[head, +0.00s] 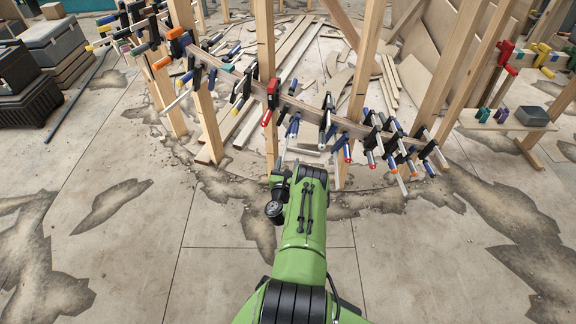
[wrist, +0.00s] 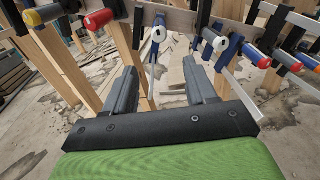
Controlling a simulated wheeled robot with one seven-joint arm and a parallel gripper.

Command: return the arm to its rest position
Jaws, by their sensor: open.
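My green arm (head: 303,235) reaches forward from the bottom of the head view toward the curved stringer. In the wrist view my gripper (wrist: 165,90) is open, its two dark fingers apart with nothing held between them. The curved wooden stringer (head: 305,108) crosses in front of the arm, carried by upright posts and lined with several clamps. A blue-handled clamp (wrist: 158,38) hangs beyond the fingers in the wrist view. I cannot tell how far the fingertips are from it. In the head view the fingers are mostly hidden behind my wrist.
Wooden posts (head: 266,80) stand close ahead. A small shelf (head: 505,122) at right carries clamps and a grey box. Dark cases (head: 25,90) stand at left. Loose wood strips (head: 290,45) lie behind the stringer. The cracked floor on both sides of my arm is clear.

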